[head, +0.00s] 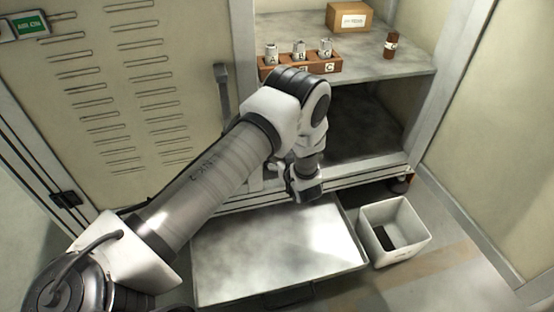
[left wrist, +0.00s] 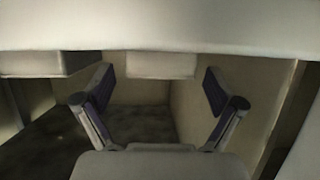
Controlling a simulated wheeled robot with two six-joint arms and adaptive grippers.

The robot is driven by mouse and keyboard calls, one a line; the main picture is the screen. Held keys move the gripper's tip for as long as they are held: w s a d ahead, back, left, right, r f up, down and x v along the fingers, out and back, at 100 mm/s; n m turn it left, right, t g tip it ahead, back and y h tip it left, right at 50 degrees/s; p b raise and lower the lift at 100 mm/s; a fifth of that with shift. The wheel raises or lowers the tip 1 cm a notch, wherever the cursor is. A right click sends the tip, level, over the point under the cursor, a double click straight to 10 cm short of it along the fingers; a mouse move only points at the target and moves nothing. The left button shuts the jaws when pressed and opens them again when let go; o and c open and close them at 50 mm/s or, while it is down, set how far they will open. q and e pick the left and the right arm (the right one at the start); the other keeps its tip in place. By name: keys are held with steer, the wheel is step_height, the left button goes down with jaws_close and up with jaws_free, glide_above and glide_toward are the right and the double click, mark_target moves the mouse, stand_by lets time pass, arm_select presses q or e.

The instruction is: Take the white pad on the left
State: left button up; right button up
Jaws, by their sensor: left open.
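In the left wrist view, my left gripper (left wrist: 160,108) is open, with its two dark-padded fingers spread apart and nothing held. A pale rectangular block (left wrist: 160,65) shows beyond the gap between the fingers, under a wide pale edge (left wrist: 160,25). A greyer block (left wrist: 30,63) shows at the left under the same edge. I cannot tell whether either block is the white pad. In the head view, my left arm reaches to the front of the cabinet's lower opening (head: 365,125); its fingertips cannot be made out there. My right gripper is not in view.
A metal drawer (head: 270,255) is pulled out below the arm. A white bin (head: 410,218) holding something dark stands to its right. The shelf (head: 400,62) above carries a brown rack (head: 325,66), a cardboard box (head: 349,18) and a brown bottle (head: 391,45).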

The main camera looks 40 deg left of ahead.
arm_select(q)
steer(key=x, duration=0.2)
steer(key=shift+w+a+f+b, duration=0.2)
steer(key=shift+f+b, duration=0.1)
steer(key=shift+b, duration=0.1)
steer(key=shift+r, duration=0.15)
steer(key=c, duration=1)
steer(key=shift+r, duration=0.1)
steer(key=shift+c, duration=0.2)
